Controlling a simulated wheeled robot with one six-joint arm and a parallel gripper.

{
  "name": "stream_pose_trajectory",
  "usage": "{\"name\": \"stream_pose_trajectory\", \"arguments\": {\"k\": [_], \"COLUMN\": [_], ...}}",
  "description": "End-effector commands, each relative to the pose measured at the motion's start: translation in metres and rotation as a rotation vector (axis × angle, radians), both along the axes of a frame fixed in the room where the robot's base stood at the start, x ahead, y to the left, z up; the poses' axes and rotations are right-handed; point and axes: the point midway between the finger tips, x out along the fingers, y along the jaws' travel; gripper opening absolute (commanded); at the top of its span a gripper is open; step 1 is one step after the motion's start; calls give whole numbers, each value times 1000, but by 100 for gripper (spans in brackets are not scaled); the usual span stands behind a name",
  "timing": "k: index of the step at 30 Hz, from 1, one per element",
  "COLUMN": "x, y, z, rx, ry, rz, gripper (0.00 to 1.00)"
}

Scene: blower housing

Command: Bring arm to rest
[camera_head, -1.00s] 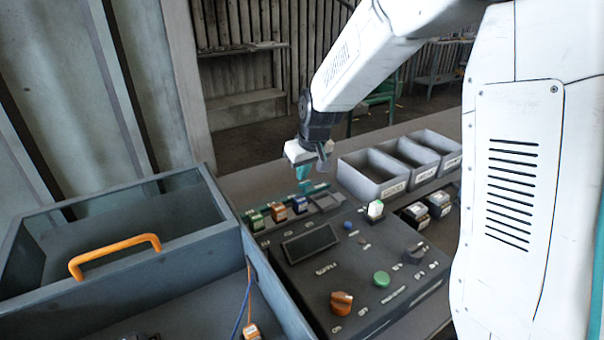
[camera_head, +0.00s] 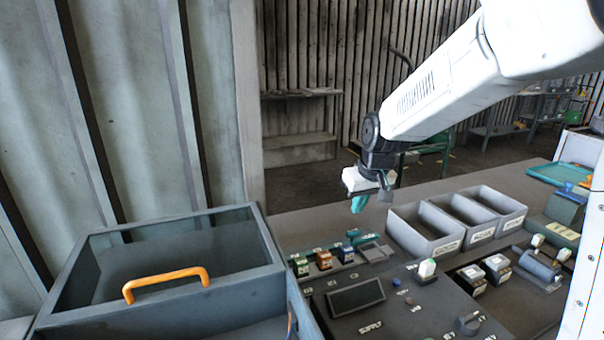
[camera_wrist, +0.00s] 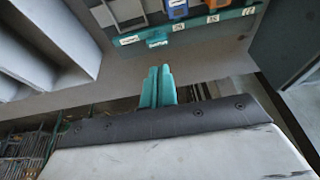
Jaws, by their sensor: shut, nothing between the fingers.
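My arm reaches in from the upper right of the head view. My gripper (camera_head: 359,203) hangs at its end above the back part of the bench, with teal fingers pointing down. In the wrist view the two teal fingers (camera_wrist: 158,87) lie close together, shut, with nothing between them. The gripper is apart from the bench and touches nothing that I can see.
Grey bins (camera_head: 425,239) stand right of the gripper. Small coloured blocks (camera_head: 324,260) sit in a row below it, behind the control panel (camera_head: 385,320). A dark box with an orange handle (camera_head: 166,281) stands at left. The bench's back strip is clear.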

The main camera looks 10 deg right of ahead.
Motion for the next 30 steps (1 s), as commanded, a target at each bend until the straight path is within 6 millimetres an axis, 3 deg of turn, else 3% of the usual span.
{"name": "stream_pose_trajectory", "arguments": {"k": [4,6,21,25,30], "x": [-29,-57,-270,-311,-336], "y": [0,-1,-13,-16,-18], "z": [-15,-14,37,43,48], "rx": [6,7,-26,-33,-34], "ry": [108,169,347,331,268], "rz": [-29,-48,-167,-183,-187], "gripper": [0,0,0,0,0]}}
